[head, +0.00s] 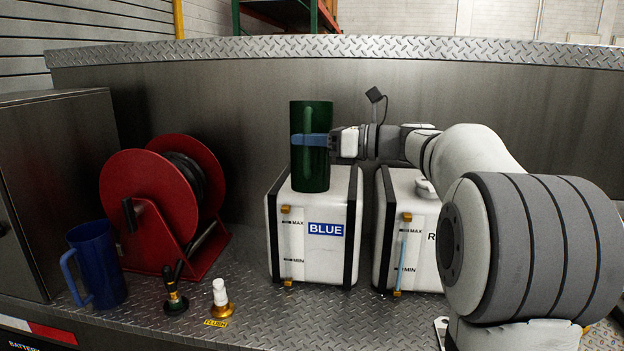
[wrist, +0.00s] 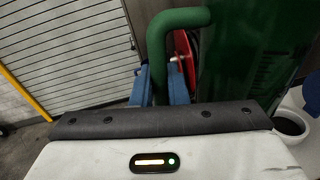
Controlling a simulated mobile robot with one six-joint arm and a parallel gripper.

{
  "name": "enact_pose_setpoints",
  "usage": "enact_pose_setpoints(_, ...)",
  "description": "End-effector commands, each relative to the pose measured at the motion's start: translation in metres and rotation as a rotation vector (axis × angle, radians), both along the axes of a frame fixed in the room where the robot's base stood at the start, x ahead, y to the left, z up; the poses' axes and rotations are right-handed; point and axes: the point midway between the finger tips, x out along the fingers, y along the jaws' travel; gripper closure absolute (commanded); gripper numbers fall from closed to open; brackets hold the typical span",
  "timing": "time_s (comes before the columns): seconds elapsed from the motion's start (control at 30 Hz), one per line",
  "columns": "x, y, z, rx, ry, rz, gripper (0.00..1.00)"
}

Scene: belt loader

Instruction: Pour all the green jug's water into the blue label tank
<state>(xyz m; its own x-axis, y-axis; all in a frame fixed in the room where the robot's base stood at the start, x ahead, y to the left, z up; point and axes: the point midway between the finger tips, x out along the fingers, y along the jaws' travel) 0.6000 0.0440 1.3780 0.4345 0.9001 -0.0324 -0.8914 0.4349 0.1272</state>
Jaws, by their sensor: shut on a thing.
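The green jug (head: 311,165) stands upright, in front of or over the top of the blue label tank (head: 325,262), a white tank with a BLUE label and a MAX/MIN gauge. My gripper (head: 310,140) reaches in from the right, its blue fingers shut on the jug. In the wrist view the fingers (wrist: 160,88) close around the jug's green handle (wrist: 181,18), and the jug body (wrist: 248,60) fills the upper right. The tank's fill opening is hidden in the head view. I cannot see the water inside the jug, or whether its base touches the tank.
A second white tank (head: 418,250), label mostly hidden, stands right beside it behind my arm. A red hose reel (head: 145,190), a blue jug (head: 97,265) and two small fittings (head: 221,297) are left. A white-rimmed dark opening (wrist: 290,123) shows in the wrist view; its owner is unclear.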

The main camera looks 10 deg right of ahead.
Motion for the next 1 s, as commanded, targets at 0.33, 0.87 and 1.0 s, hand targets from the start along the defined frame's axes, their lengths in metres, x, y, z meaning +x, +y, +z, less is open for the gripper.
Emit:
enact_pose_setpoints(0.33, 0.003, 0.0, 0.009, 0.036, 0.136, 0.002, 1.0)
enact_pose_setpoints(0.87, 0.012, -0.001, 0.024, 0.084, 0.321, 0.003, 1.0)
enact_pose_setpoints(1.0, 0.016, -0.002, 0.027, 0.097, 0.37, 0.003, 1.0)
